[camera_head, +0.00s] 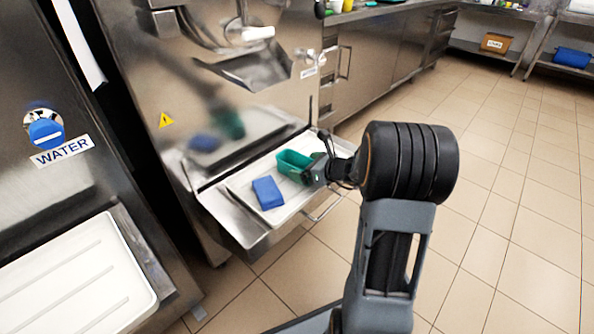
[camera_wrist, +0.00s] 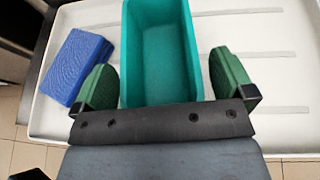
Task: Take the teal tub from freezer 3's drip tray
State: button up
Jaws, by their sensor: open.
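The teal tub (camera_head: 293,161) is an open, empty rectangular container standing on the white drip tray (camera_head: 241,188) of the steel freezer. In the wrist view the tub (camera_wrist: 160,55) lies between my two green fingers, with its near end close to the gripper body. My gripper (camera_head: 312,172) is open, with one finger on each side of the tub (camera_wrist: 160,85). The freezer's number is not readable.
A blue block-like item (camera_head: 268,193) lies on the same tray, left of the tub; in the wrist view it is close beside my left finger (camera_wrist: 76,66). The freezer front (camera_head: 215,115) rises behind the tray. Another white tray (camera_head: 75,275) is at the lower left. Tiled floor is clear at right.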

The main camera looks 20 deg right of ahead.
jog(key=shift+c, duration=0.4)
jog(key=c, duration=0.8)
jog(key=shift+r, duration=0.1)
jog(key=shift+c, duration=0.2)
